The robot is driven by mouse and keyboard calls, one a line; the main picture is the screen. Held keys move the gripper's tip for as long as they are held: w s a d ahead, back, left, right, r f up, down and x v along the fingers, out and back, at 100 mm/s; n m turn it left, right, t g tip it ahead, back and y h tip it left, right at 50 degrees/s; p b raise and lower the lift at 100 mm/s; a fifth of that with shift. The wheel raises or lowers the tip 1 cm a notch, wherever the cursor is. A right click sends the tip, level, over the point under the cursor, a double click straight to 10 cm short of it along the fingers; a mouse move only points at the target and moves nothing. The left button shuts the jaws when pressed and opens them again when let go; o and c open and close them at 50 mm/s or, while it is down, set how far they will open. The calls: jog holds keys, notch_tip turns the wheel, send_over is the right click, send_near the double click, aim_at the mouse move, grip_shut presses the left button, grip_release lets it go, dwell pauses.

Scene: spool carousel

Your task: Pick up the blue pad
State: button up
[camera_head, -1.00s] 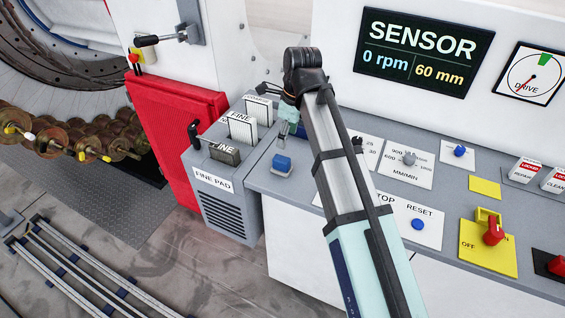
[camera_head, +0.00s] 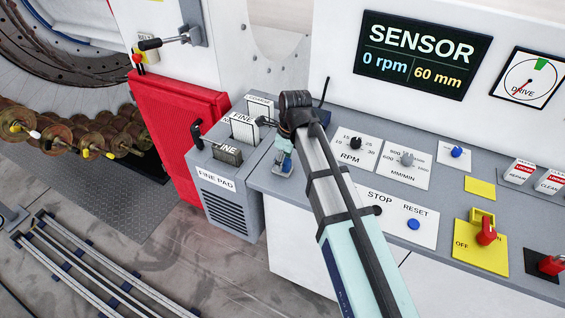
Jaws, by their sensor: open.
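The blue pad (camera_head: 284,170) lies on the left end of the grey console, just right of the pad rack. It is small and block-shaped, and partly hidden by my gripper. My gripper (camera_head: 284,161) points down at the pad, right over or around it. The fingers are small in this view, so I cannot tell whether they touch the pad. My arm reaches in from the bottom of the picture.
The grey pad rack (camera_head: 218,188) with upright labelled pads stands just left. A red cabinet (camera_head: 185,140) is behind it. The console (camera_head: 330,188) carries knobs and buttons to the right, and a sensor screen (camera_head: 415,55) is on the wall.

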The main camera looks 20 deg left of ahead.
jog(key=shift+a+f, duration=0.15)
jog(key=shift+f, duration=0.7)
grip_shut()
jog(key=shift+r, duration=0.2)
notch_tip(320, 180, up, 20)
jog(key=b, duration=0.4)
jog(key=shift+f+b, duration=0.15)
jog(key=shift+b, duration=0.15)
jog(key=c, duration=0.6)
grip_release()
jog(key=shift+c, duration=0.2)
jog(key=c, duration=0.5)
jog(key=shift+o, duration=0.2)
